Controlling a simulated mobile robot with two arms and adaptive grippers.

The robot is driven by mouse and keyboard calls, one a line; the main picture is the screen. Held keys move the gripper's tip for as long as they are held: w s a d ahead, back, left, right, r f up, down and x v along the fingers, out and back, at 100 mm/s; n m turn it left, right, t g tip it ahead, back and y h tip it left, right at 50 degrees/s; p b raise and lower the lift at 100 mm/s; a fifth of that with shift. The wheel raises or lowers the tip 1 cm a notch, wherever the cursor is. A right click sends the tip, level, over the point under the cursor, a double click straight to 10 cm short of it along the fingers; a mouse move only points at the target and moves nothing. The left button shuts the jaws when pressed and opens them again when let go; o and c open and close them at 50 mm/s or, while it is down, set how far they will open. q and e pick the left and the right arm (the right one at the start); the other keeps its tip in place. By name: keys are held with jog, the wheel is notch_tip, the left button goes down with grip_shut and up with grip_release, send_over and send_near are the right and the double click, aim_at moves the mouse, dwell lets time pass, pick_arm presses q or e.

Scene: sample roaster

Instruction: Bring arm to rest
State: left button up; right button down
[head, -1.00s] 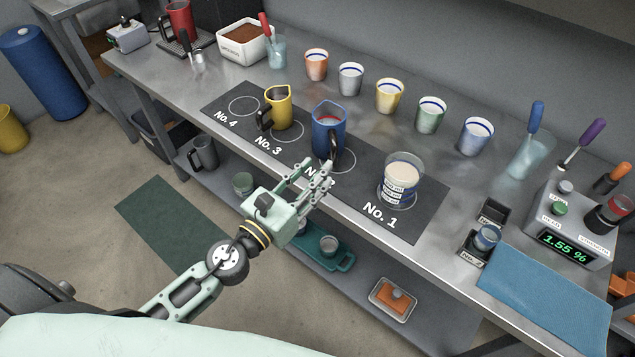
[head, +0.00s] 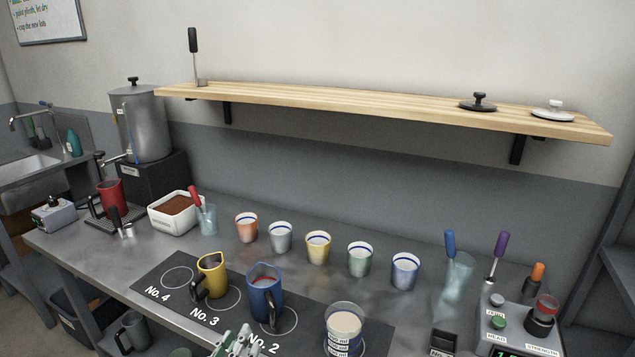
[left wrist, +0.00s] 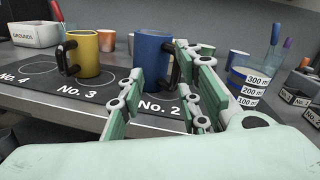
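My left gripper (head: 238,345) shows only in part at the bottom edge of the head view, in front of the mat near No. 2. In the left wrist view its fingers (left wrist: 160,95) are spread apart with nothing between them. The blue jug (head: 265,292) stands upright at No. 2, with its dark handle toward the gripper; it also shows in the left wrist view (left wrist: 151,58), just beyond the fingers. The yellow jug (head: 212,275) stands at No. 3. My right gripper is not in view.
A measuring beaker (head: 344,328) stands at No. 1. Several coloured cups (head: 318,247) line the counter behind the black mat (head: 150,282). A wooden shelf (head: 370,108) hangs above. At right are a glass with a blue-handled tool (head: 452,285) and a meter (head: 515,325).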

pick_arm(q)
jog(key=s+a+f+n+g+y, duration=0.3)
jog(key=s+a+f+n+y, duration=0.15)
jog(key=n, duration=0.75)
jog(key=s+a+f+n+g+y, duration=0.35)
jog(key=a+n, duration=0.25)
jog(key=n, duration=0.5)
jog(key=s+d+f+n+g+h, duration=0.25)
jog(key=s+d+n+g, duration=0.2)
jog(key=s, duration=0.35)
jog(key=s+d+f+n+g+h, duration=0.2)
jog(key=s+d+f+n+g, duration=0.15)
jog(key=s+n, duration=0.35)
notch_tip(320, 180, down, 27)
jog(key=s+g, duration=0.1)
jog(key=s, duration=0.2)
jog(key=s+a+f+m+g, duration=0.1)
jog(key=s+a+f, duration=0.1)
jog(key=s+f, duration=1.3)
jog(key=shift+s+a+f+y, duration=0.25)
jog(key=shift+s+f+y, duration=0.15)
jog(key=shift+s, duration=0.4)
